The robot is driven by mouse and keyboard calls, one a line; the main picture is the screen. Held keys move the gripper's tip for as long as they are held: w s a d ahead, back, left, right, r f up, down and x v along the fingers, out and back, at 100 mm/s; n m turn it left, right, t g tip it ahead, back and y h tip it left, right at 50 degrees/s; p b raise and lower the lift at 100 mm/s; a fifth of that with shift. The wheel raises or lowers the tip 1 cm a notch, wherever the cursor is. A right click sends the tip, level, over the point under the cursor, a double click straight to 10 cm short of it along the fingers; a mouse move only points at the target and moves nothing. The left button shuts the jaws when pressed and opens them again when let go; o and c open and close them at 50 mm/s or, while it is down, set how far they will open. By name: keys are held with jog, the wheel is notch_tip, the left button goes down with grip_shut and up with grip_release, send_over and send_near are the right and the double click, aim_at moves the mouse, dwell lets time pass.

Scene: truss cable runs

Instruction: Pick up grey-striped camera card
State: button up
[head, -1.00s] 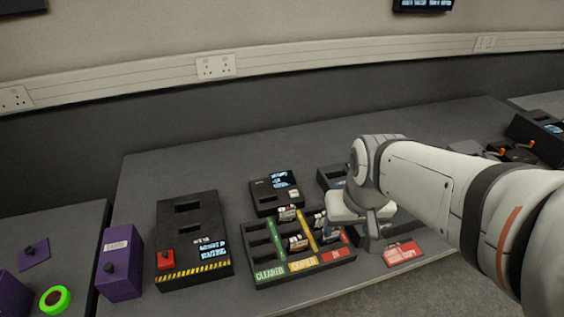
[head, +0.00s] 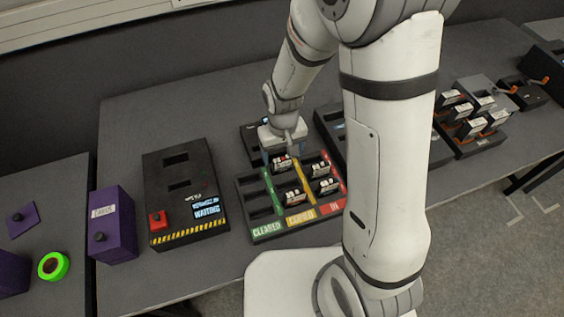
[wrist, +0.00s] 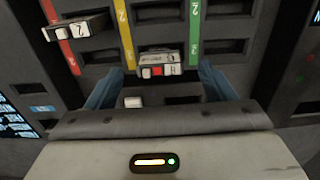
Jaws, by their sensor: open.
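The sorting tray (head: 268,229) has green, yellow and red strips marked CLEARED, a middle word I cannot read surely, and IN. Several small cards stand in its slots. My gripper (head: 283,155) is over the back of the middle column, pointing down, open and empty. In the wrist view its blue fingers stand either side of a card (wrist: 158,64) with a pale label and red and grey patches, between the yellow and green strips. This card also shows under the gripper in the head view (head: 283,165). I cannot tell for sure whether it is the grey-striped one.
Other cards stand in the tray, at the middle front (head: 294,199) and in the IN column (head: 328,187). A black box with a red button (head: 185,200) and a purple box (head: 112,225) are to the left. A card rack (head: 480,125) is at right.

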aim_at(282, 159)
jog(key=shift+w+f+p, duration=0.15)
jog(key=shift+f+p, duration=0.4)
jog(key=shift+f, duration=2.1)
jog(key=c, duration=1.1)
jog(key=shift+r, duration=0.15)
